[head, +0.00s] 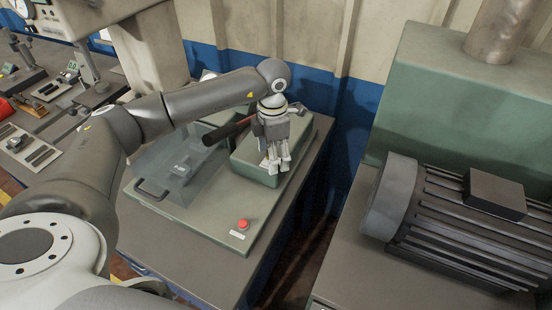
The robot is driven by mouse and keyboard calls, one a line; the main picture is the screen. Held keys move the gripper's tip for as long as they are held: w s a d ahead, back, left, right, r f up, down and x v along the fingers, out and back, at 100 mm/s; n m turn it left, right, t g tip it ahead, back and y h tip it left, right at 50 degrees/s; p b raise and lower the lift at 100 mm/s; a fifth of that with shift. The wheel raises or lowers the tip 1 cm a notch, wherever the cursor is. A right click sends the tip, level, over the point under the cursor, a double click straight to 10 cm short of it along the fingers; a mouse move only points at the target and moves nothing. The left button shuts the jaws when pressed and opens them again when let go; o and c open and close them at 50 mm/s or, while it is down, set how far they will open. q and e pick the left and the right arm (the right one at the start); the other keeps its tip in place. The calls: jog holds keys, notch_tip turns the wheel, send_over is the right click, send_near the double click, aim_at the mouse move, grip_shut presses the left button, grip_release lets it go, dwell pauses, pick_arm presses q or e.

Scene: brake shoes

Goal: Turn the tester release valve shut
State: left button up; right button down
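The tester stands on a green base plate (222,226) on a grey bench. On it are a green block (250,169), a clear guard box (160,165) with a small dark part inside, and a red button (243,224). My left gripper (277,166) points down over the green block. Its fingers are too small to tell whether they are open or shut, or whether they touch anything. I cannot make out the release valve; the gripper may hide it. My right gripper is not in view.
A large motor (450,228) with a green housing (440,95) stands at the right, across a gap from the bench. A blue and cream wall (345,110) is close behind the tester. Another bench with tools and gauges (45,105) is at the left.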

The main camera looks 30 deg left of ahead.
pick_arm(q)
jog(key=m+b, duration=0.1)
jog(key=m, duration=0.1)
jog(key=m+b, duration=0.1)
jog(key=a+m+b, duration=0.1)
jog(key=m+b, duration=0.1)
jog(key=shift+s+m, duration=0.3)
jog(key=shift+s, duration=0.05)
jog(key=m, duration=0.1)
jog(key=m+b, duration=0.1)
jog(key=shift+a+m, duration=0.3)
jog(key=shift+a, duration=0.05)
jog(key=shift+a+m+b, duration=0.15)
jog(key=shift+m+b, duration=0.25)
jog(key=shift+r, duration=0.1)
jog(key=o, duration=1)
jog(key=shift+s, duration=0.1)
jog(key=shift+o, duration=0.2)
notch_tip(320, 180, up, 12)
